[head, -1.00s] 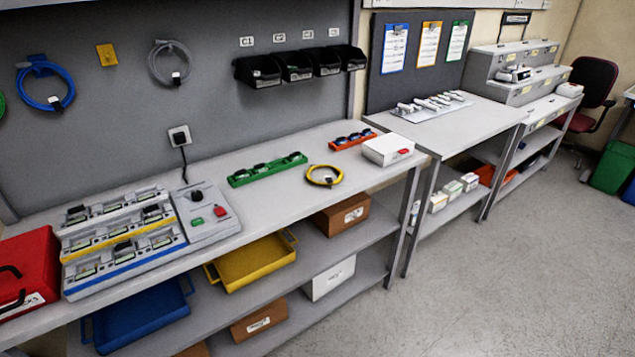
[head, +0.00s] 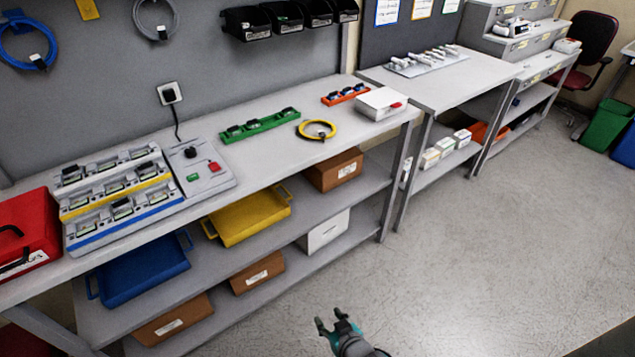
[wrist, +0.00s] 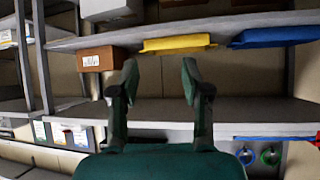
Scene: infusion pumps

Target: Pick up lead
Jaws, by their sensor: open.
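A yellow coiled lead (head: 316,130) with a dark tie or plug lies on the bench top, right of the green rack. A blue coiled lead (head: 48,52) and a grey coiled lead (head: 157,33) hang on the grey wall panel. In the wrist view, a blue coil (wrist: 245,156) and a green coil (wrist: 270,156) show at the lower right. My gripper (head: 331,320) is in front of the bench, over the floor, apart from every lead. Its two fingers (wrist: 160,75) are spread with nothing between them. I cannot make out the yellow lead in the wrist view.
The green rack (head: 259,126), orange rack (head: 346,93) and white box (head: 381,104) stand near the yellow lead. A charging dock (head: 120,197) and red case (head: 25,236) are at left. Shelves below hold yellow (head: 250,218) and blue (head: 140,270) trays. The floor (head: 470,270) is clear.

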